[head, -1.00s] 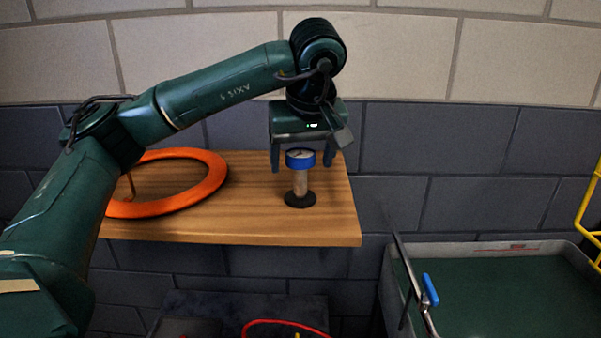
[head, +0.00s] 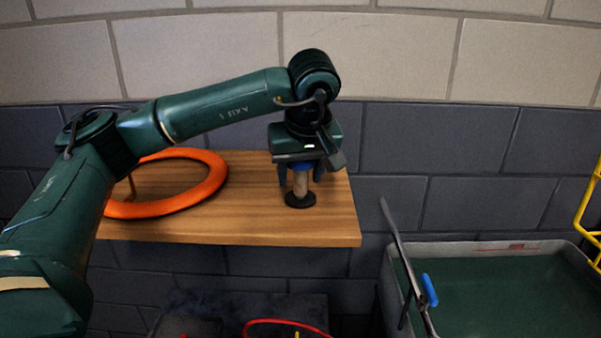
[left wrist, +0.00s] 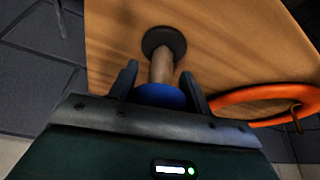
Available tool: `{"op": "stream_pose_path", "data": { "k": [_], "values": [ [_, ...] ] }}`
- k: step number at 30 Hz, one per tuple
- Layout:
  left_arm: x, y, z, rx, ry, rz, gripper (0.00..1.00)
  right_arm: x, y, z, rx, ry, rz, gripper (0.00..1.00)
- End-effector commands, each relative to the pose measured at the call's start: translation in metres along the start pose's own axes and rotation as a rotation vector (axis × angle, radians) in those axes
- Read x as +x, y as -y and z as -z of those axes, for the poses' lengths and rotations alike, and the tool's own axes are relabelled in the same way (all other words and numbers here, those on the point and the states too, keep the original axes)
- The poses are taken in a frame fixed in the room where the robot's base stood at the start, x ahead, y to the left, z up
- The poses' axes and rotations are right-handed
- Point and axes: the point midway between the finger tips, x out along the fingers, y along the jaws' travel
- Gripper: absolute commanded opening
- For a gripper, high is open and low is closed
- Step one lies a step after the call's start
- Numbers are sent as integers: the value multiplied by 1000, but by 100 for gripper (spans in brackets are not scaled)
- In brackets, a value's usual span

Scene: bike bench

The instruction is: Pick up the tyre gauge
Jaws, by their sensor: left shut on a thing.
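The tyre gauge (head: 301,184) stands upright on the wooden shelf (head: 255,228), near its right end. It has a blue round head, a tan stem and a black round foot. My left gripper (head: 301,176) has come down over it from above and is shut on the blue head. The left wrist view shows the blue head of the gauge (left wrist: 160,96) between the two fingers (left wrist: 165,85), with the stem and foot beyond. The dial face is hidden by the gripper. The foot appears to rest on the shelf. My right gripper is not in view.
An orange ring (head: 216,178) lies on the shelf left of the gauge. Below right is a grey-rimmed bin (head: 470,240) with a green inside and a blue-handled tool (head: 429,290) at its left edge. A yellow frame (head: 583,205) stands at far right.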

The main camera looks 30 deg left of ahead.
Motion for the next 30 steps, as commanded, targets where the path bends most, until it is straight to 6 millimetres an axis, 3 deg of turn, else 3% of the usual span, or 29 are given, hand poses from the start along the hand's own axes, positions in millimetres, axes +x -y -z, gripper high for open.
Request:
{"op": "stream_pose_path", "data": {
  "k": [5, 14, 27, 30],
  "values": [
    [-1, 0, 0, 0, -1, -1, 22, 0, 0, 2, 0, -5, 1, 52],
    [-7, 0, 3, -2, -3, -2, 22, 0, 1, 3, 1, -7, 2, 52],
    [-83, 0, 35, -2, -3, -3, 22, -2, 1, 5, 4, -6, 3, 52],
    [-91, 0, 38, 0, -2, -2, 22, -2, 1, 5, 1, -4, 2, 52]
  ]
}}
